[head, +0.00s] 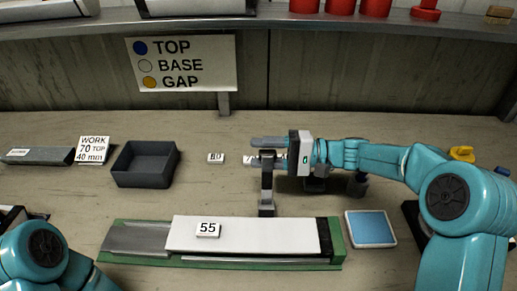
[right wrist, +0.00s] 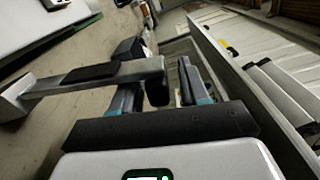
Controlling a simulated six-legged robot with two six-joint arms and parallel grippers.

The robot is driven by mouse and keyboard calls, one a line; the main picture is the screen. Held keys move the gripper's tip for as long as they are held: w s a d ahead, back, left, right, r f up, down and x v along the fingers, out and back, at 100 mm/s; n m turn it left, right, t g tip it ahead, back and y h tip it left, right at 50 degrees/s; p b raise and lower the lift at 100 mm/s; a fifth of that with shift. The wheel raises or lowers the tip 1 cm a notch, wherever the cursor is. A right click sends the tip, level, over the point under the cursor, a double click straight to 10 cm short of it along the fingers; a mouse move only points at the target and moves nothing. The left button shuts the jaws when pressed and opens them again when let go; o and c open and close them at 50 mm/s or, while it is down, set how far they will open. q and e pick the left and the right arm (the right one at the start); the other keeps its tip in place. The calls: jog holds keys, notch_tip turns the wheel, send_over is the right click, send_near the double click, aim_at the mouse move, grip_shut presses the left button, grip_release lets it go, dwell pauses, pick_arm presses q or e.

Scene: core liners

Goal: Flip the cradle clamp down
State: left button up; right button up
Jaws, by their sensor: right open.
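The cradle (head: 342,258) is a green-edged trough at the front middle, holding a long white liner (head: 260,233) with a "55" tag on it. The cradle clamp (head: 267,190) is a grey arm standing upright at the cradle's back edge, with a dark pad. It also shows in the right wrist view (right wrist: 45,90). My right gripper (head: 266,149) is open at the clamp's upper end, fingers pointing left. In the right wrist view, the clamp's end lies between its fingers (right wrist: 160,82); contact is unclear. My left arm shows at the lower left; its gripper is out of view.
A dark open tray (head: 146,181) and a grey trough piece (head: 40,156) lie at the left. A blue-topped pad (head: 370,228) lies right of the cradle. A small "80" tag (head: 216,158) is behind. A shelf (head: 250,22) crosses the back above a sign (head: 181,64).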

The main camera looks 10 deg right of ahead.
jog(key=shift+w+a, duration=0.2)
jog(key=shift+a, duration=0.35)
